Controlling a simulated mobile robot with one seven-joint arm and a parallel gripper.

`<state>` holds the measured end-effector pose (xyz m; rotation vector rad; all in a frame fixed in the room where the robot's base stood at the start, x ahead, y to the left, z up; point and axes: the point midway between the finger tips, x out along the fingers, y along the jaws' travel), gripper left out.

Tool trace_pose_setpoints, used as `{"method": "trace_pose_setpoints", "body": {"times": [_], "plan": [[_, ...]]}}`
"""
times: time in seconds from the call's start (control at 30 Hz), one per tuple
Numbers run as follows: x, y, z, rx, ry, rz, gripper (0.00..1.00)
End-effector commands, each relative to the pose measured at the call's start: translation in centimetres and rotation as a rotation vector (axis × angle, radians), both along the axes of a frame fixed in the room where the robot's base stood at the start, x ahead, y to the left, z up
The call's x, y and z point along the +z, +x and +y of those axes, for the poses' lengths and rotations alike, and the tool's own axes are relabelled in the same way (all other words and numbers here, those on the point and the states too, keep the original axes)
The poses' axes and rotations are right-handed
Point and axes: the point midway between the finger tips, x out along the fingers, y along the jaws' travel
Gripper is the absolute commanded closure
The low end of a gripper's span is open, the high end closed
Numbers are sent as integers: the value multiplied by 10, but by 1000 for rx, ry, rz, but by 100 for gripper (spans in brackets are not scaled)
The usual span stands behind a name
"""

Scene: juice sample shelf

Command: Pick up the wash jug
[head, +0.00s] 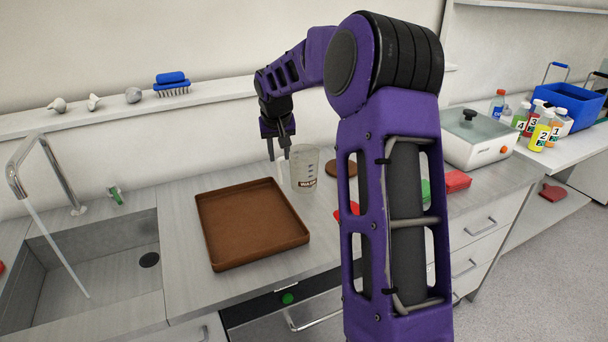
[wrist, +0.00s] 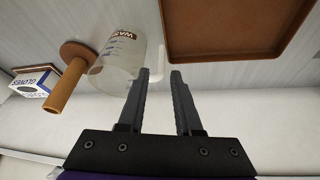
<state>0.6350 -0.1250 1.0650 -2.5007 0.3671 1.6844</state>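The wash jug (head: 305,170) is a clear, upright beaker-like jug with a dark label and graduation marks. It stands on the counter just right of the brown tray (head: 250,255). The jug also shows in the wrist view (wrist: 120,50), with a pale handle on its right side. My gripper (head: 278,152) is beside the jug on its handle side, pointing down. In the wrist view the two fingers (wrist: 160,75) are apart, and the handle's end appears between their tips. I cannot tell whether either finger touches it.
A brown disc (head: 341,169) lies right of the jug; in the wrist view a brown rod (wrist: 68,84) stands by it. A gloves box (wrist: 36,82) is nearby. The sink (head: 110,255) is left. A white lidded device (head: 475,140) and numbered bottles (head: 541,130) stand right.

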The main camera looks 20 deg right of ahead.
Motion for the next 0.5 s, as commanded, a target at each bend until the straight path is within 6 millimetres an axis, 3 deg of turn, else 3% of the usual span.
{"method": "trace_pose_setpoints", "body": {"times": [0.13,0.5], "plan": [[-25,10,-3,1,1,2,67],[-50,27,-7,1,2,1,67]]}}
